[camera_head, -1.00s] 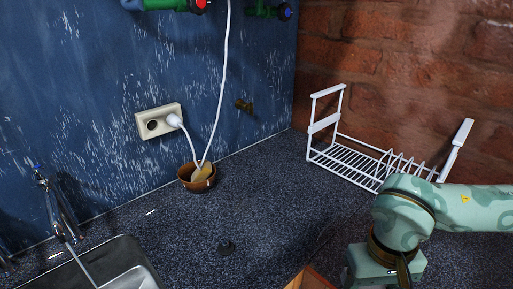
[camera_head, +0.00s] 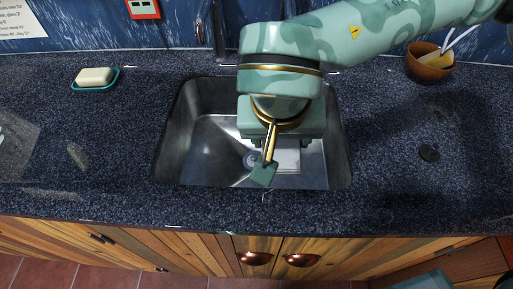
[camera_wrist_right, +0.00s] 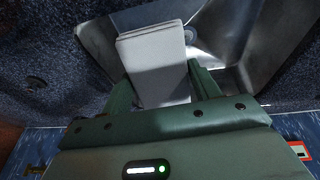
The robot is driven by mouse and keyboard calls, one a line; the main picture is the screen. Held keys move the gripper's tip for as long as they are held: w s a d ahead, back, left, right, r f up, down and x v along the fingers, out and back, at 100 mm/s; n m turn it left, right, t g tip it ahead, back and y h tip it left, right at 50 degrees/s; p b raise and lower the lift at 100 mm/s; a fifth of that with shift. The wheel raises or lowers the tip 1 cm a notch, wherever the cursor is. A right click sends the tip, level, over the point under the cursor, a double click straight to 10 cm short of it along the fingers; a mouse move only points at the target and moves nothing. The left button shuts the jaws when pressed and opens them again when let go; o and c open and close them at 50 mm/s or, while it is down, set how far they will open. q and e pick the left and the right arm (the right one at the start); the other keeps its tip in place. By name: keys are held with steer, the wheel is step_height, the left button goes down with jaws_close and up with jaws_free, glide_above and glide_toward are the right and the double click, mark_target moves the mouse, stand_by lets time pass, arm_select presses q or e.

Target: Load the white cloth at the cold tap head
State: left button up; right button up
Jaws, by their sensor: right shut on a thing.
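My right gripper (camera_head: 268,160) hangs over the sink with its arm coming in from the upper right. In the right wrist view its two fingers (camera_wrist_right: 163,88) are shut on the white cloth (camera_wrist_right: 155,55), a folded, flat block. In the head view only part of the cloth (camera_head: 288,158) shows beside the gripper, above the basin. A slim metal tap part (camera_head: 200,32) stands behind the sink at the wall. The cold tap head cannot be made out; my right arm covers much of the area behind the sink. My left gripper is out of view.
The steel sink (camera_head: 180,140) is set in the dark speckled counter (camera_head: 110,140). Soap (camera_head: 94,77) lies on a teal dish (camera_head: 78,88) at the left. A brown bowl (camera_head: 428,66) stands at the right.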

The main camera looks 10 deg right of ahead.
steer(key=shift+w+a+f+t+h+b, duration=0.15)
steer(key=shift+w+a+f+b, duration=0.15)
steer(key=shift+a+f, duration=0.3)
steer(key=shift+w+a+f+t+h+b, duration=0.15)
steer(key=shift+a+f+b, duration=0.2)
steer(key=shift+a+f, duration=0.2)
steer(key=shift+w+a+m+b, duration=0.1)
steer(key=shift+a+m+b, duration=0.2)
steer(key=shift+a+m, duration=0.1)
steer(key=shift+w+d+r, duration=0.15)
steer(key=shift+w+d, duration=0.2)
steer(key=shift+w, duration=0.1)
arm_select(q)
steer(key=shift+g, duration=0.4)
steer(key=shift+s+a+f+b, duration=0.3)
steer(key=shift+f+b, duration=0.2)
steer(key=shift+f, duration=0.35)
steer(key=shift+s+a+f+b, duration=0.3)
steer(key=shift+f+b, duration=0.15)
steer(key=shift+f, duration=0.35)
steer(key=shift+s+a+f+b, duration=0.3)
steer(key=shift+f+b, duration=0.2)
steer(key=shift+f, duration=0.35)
arm_select(e)
steer(key=w+d+f, duration=0.2)
steer(key=w+d, duration=0.5)
steer(key=w, duration=0.3)
steer(key=shift+w+f, duration=0.25)
steer(key=shift+w, duration=0.1)
